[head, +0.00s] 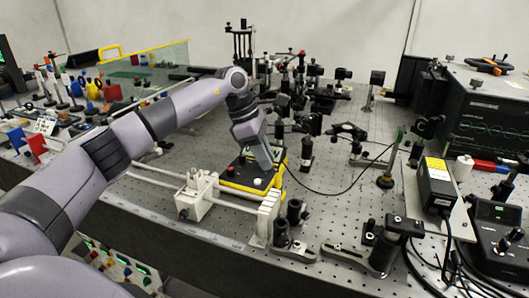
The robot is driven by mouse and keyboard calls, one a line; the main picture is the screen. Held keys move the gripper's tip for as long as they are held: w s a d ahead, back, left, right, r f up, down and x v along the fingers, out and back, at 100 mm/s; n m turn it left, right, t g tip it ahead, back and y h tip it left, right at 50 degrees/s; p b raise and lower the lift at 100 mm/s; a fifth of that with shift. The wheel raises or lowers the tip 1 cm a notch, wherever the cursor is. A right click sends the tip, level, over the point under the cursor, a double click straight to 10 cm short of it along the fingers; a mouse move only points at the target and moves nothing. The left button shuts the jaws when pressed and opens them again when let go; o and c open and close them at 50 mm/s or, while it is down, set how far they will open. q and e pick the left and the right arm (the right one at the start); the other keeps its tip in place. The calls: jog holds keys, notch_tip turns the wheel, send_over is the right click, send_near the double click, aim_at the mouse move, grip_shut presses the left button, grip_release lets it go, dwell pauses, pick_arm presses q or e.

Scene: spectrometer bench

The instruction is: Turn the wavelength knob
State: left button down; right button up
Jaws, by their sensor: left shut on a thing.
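My left arm reaches in from the left. Its gripper (268,168) points down onto the top of a low black box with yellow edges (242,179) near the middle of the bench. The gripper is shut on a knob at the right side of the box's top. The knob itself is hidden behind the fingers. A red button and a small white round part show on the box's top, left of the gripper. My right gripper is not in view.
A white rail assembly with a small block (196,196) stands just in front of the box. Several black optic mounts (305,150) stand behind and to the right. A thin black cable curves right across the perforated bench (335,205). A black instrument (487,125) stands at right.

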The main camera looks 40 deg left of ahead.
aim_at(254, 167)
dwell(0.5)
pick_arm(q)
jog(key=c, duration=1)
grip_release()
jog(key=shift+c, duration=0.2)
jog(key=shift+r, duration=0.15)
jog(key=v, duration=0.7)
